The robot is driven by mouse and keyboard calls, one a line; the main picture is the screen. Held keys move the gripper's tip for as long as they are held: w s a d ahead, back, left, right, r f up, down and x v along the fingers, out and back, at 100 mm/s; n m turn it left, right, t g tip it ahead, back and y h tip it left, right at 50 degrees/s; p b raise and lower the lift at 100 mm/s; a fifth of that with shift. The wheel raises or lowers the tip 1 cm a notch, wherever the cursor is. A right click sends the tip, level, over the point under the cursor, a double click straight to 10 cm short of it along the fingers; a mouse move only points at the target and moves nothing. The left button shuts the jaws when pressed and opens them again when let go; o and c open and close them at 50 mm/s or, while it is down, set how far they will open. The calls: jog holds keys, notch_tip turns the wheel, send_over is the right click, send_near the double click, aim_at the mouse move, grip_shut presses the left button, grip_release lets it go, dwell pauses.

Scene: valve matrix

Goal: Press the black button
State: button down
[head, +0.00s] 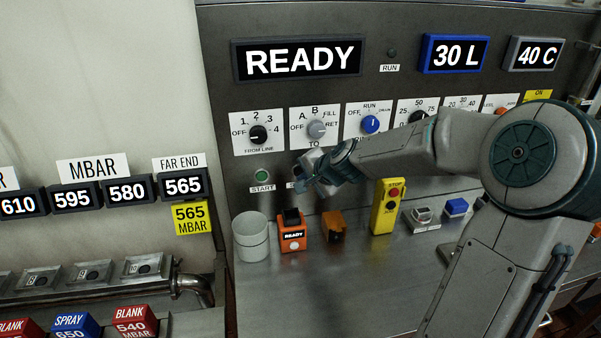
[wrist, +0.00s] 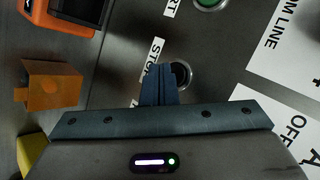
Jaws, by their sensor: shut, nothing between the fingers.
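The black button (wrist: 183,74) has a pale metal ring and sits on the grey panel beside a white label (wrist: 152,62) reading STOP, of which only part shows. My gripper (wrist: 159,70) is shut and empty, and its fingertips overlap the button's edge in the wrist view. I cannot tell whether they touch it. In the head view my gripper (head: 308,174) is in front of the panel, just right of the green START button (head: 262,175), and hides the black button. The green button also shows at the top of the wrist view (wrist: 209,3).
Dial plates, such as FROM LINE (head: 258,133) and the RUN dial (head: 369,124), are above. On the steel counter (head: 320,285) stand a white cup (head: 251,240), an orange READY device (head: 292,234), an orange box (head: 334,227) and a yellow STOP pendant (head: 386,208).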

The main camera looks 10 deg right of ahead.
jog(key=shift+s, duration=0.1)
jog(key=s+p, duration=0.2)
jog(key=s, duration=0.3)
jog(key=shift+p, duration=0.35)
dwell(1.3)
